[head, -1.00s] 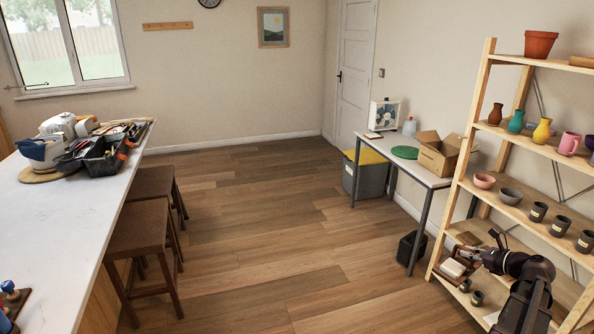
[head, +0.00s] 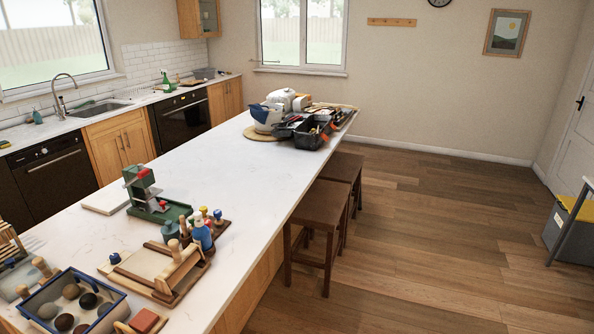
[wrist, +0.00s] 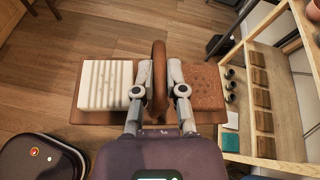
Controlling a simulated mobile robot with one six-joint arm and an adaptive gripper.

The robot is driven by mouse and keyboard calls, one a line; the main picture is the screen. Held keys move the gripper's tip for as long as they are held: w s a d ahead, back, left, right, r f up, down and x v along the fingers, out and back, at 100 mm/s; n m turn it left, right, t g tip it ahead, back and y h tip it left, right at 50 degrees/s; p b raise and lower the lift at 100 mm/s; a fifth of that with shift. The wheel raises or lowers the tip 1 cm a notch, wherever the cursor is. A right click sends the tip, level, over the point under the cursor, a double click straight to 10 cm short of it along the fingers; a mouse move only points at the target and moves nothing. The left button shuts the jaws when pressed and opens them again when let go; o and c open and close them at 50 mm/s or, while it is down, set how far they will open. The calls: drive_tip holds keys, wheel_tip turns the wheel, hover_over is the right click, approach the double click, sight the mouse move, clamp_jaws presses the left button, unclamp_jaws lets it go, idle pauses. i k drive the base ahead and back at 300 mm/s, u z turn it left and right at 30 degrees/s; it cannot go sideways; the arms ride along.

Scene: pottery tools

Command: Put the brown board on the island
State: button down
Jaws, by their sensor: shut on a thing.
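My gripper (wrist: 158,82) shows in the wrist view, its fingers closed on the upright brown handle of the brown board (wrist: 98,118). The board hangs above the floor. A ribbed white block (wrist: 105,84) lies on its left side and a rough reddish-brown block (wrist: 205,88) on its right. The gripper hides the middle of the board. The island (head: 225,150) with its long white top runs through the head view. The board and my gripper are not in the head view.
The island's near end holds a blue-rimmed tray (head: 121,300), a wooden frame (head: 160,270) and a green press (head: 143,190). Tool bins (head: 308,138) stand at its far end. Its middle is clear. Stools (head: 320,212) stand along its right side. A wooden shelf (wrist: 240,62) is beside the board.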

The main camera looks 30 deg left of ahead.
sight(239, 173)
drive_tip(key=u, duration=0.2)
drive_tip(key=i, duration=1.95)
drive_tip(key=u, duration=0.55)
